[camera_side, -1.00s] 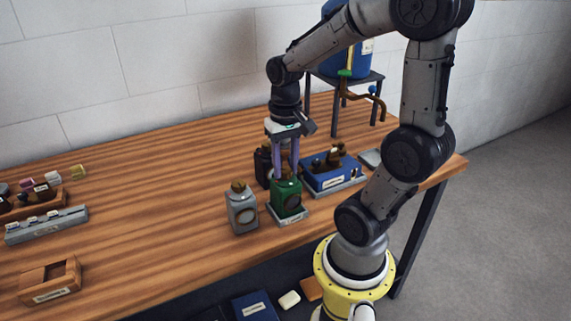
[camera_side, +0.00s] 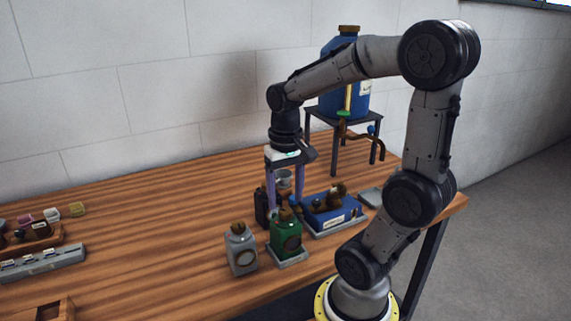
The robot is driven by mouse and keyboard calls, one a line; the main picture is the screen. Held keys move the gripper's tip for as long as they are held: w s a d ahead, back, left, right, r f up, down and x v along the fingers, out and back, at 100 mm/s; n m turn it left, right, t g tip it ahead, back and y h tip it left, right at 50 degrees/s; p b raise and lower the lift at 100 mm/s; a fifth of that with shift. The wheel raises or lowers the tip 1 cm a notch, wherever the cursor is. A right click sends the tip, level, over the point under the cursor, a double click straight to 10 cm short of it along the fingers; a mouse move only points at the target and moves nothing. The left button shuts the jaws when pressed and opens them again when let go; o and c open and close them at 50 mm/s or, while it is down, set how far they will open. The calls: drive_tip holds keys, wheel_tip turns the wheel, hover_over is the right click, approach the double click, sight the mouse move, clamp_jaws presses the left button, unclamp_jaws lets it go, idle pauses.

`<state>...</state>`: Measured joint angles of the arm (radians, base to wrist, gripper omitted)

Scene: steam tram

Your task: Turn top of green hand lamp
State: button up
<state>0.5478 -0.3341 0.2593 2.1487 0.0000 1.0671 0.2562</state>
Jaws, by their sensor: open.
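The green hand lamp (camera_side: 287,239) stands upright on a small grey base plate (camera_side: 291,258) near the table's front right. Its brown top (camera_side: 286,213) is partly hidden by my gripper. My gripper (camera_side: 285,205) points straight down with its two purple fingers open, one on either side above the lamp's top. A grey cup-like thing (camera_side: 283,178) shows between the fingers; I cannot tell whether it is behind them. Whether the fingertips touch the lamp's top is unclear.
A grey lamp (camera_side: 241,252) stands close left of the green one, and a black lamp (camera_side: 261,206) close behind. A blue box (camera_side: 335,219) with brown parts is at the right. A blue tank (camera_side: 343,94) sits on a stand behind. The table's left middle is clear.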

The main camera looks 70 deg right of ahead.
sight(286, 211)
wheel_tip(286, 211, up, 11)
drive_tip(key=shift+f, duration=0.15)
drive_tip(key=shift+f, duration=0.1)
idle(0.4)
wheel_tip(286, 211, down, 14)
drive_tip(key=shift+r, duration=0.15)
idle(0.4)
clamp_jaws()
